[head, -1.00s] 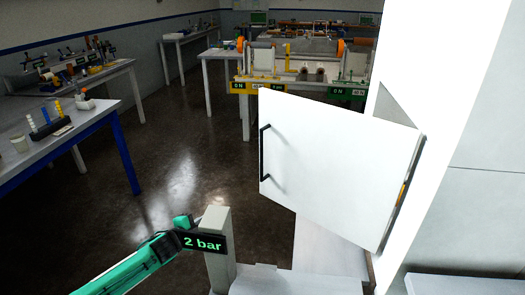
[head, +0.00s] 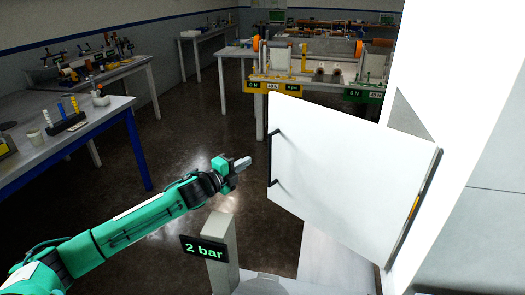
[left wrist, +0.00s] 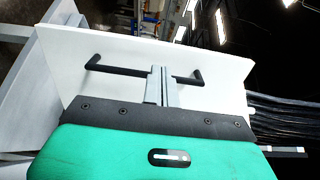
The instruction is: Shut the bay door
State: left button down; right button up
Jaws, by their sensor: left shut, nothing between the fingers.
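The white bay door (head: 345,180) stands open, swung out from the white cabinet wall on the right. A black bar handle (head: 271,158) is on its left edge. In the left wrist view the door (left wrist: 205,65) lies ahead, with its handle (left wrist: 125,70) crossing behind my fingers. My left gripper (head: 246,161) is shut and empty, just left of the handle in the head view. I cannot tell whether the fingertips touch the door; in the head view a small gap shows. My right gripper is not in view.
A grey post with a "2 bar" display (head: 204,248) stands below my left arm. A workbench with blue legs (head: 60,140) is on the left. Benches with orange-wheeled equipment (head: 310,70) stand behind the door. Dark floor between is clear.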

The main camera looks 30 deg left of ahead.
pick_arm(q)
jog(key=p+x, duration=0.2)
jog(key=x, duration=0.6)
jog(key=shift+w+p, duration=0.3)
jog(key=shift+w, duration=0.05)
jog(key=shift+d, duration=0.15)
